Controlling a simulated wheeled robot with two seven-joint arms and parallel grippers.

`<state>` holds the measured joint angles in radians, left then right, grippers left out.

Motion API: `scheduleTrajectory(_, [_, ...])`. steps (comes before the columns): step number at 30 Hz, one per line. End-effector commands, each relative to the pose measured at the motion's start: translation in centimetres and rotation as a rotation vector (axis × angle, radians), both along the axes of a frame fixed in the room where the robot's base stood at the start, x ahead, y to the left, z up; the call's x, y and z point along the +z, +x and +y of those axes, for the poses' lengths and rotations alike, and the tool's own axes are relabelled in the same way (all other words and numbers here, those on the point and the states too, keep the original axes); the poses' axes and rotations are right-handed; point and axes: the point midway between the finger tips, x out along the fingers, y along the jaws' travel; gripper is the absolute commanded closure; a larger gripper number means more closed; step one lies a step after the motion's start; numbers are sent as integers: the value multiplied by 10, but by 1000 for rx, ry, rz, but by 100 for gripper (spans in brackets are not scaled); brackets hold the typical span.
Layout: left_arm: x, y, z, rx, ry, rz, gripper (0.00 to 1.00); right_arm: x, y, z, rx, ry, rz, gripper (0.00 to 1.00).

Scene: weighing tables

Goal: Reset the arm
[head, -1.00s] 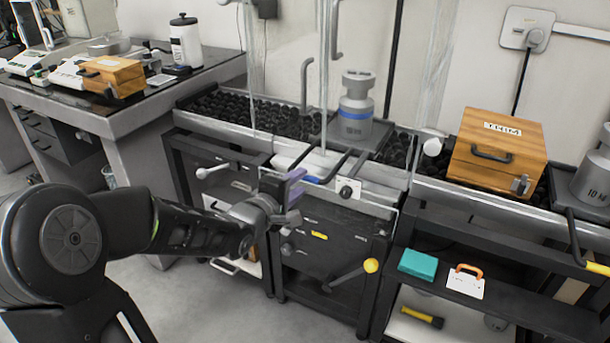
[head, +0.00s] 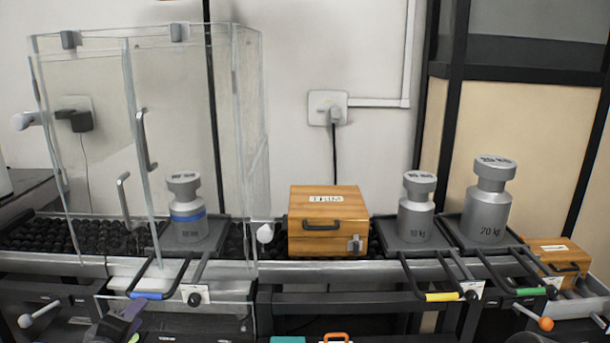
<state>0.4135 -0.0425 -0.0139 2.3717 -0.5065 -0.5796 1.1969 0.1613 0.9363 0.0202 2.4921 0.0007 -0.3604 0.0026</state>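My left gripper (head: 121,323) shows at the bottom left edge of the head view, with purple-grey finger parts. It is in front of the bench, below the glass enclosure. Most of it and its arm are cut off by the frame edge, so I cannot tell whether its fingers are open or shut. No held object shows at it.
A glass enclosure (head: 250,150) surrounds a blue-banded weight (head: 186,215). To its right stand a wooden box (head: 327,240), a 10 kg weight (head: 416,222) and a 20 kg weight (head: 488,215). Handles with blue (head: 147,296), yellow (head: 442,297) and green (head: 530,292) grips jut from the front.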

Motion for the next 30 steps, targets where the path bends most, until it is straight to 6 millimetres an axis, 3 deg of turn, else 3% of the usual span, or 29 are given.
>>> scheduleTrajectory(3, [-62, -6, -17, -79, 179, 153, 66, 0, 0, 0, 0, 0, 0, 0])
scheduleTrajectory(8, [-178, -36, -79, -321, 374, 413, 66, 0, 0, 0, 0, 0, 0, 0])
scheduleTrajectory(12, [-264, -85, -141, -562, 453, 593, 66, 0, 0, 0, 0, 0, 0, 0])
scheduleTrajectory(15, [-310, -127, -181, -720, 470, 694, 66, 0, 0, 0, 0, 0, 0, 0])
scheduleTrajectory(21, [-367, -207, -239, -922, 421, 848, 66, 0, 0, 0, 0, 0, 0, 0])
scheduleTrajectory(27, [-400, -280, -285, -1081, 369, 958, 66, 0, 0, 0, 0, 0, 0, 0])
scheduleTrajectory(30, [-359, -275, -284, -1073, 374, 947, 66, 39, -1, 0, 2, 1, 1, 0])
